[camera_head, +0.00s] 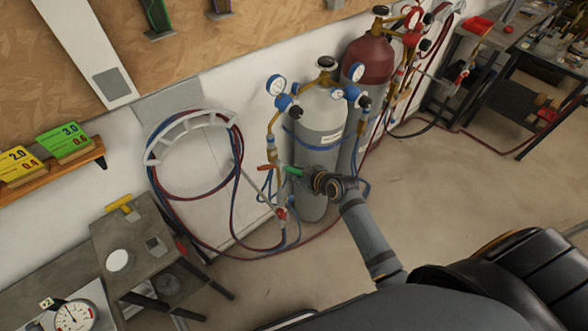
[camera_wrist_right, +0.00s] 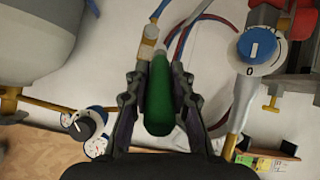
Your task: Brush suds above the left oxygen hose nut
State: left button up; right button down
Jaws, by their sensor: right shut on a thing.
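My right gripper (camera_head: 318,180) is shut on a green handle (camera_head: 292,171), in front of the grey cylinder (camera_head: 322,120). In the right wrist view the green handle (camera_wrist_right: 158,100) lies between the two fingers of the right gripper (camera_wrist_right: 158,85). An orange-red tip (camera_head: 265,167) shows at the left of the handle in the head view. A brass fitting (camera_wrist_right: 150,36) shows just beyond the handle in the wrist view; I cannot tell if they touch. The left regulator (camera_head: 286,103) with its gauge is above. The hose nut and any suds are too small to make out. My left gripper is not in view.
Red and blue hoses (camera_head: 152,190) hang in a coil on a wall rack (camera_head: 190,124) at the left. A maroon cylinder (camera_head: 368,62) stands behind the grey one. A small table (camera_head: 118,222) is at the lower left. The floor at the right is open.

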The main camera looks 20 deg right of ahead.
aim_at(285, 166)
jog(key=shift+s+d+p, duration=0.25)
jog(key=shift+s+d, duration=0.05)
jog(key=shift+s, duration=0.45)
jog(key=shift+s+d+p, duration=0.2)
jog(key=shift+s+d, duration=0.05)
jog(key=shift+s, duration=0.45)
jog(key=shift+w, duration=0.15)
jog(key=shift+w+a+b, duration=0.35)
jog(key=shift+w+a, duration=0.1)
jog(key=shift+w, duration=0.7)
jog(key=shift+w+a+b, duration=0.4)
jog(key=shift+w+a, duration=0.05)
jog(key=shift+w, duration=0.7)
jog(key=shift+w+a+b, duration=0.35)
jog(key=shift+w+a, duration=0.1)
jog(key=shift+w, duration=0.7)
jog(key=shift+w+a, duration=0.25)
jog(key=shift+w, duration=0.45)
jog(key=d, duration=0.2)
jog(key=w+d+b, duration=0.1)
jog(key=d, duration=0.1)
jog(key=shift+w, duration=0.15)
jog(key=shift+a, duration=0.1)
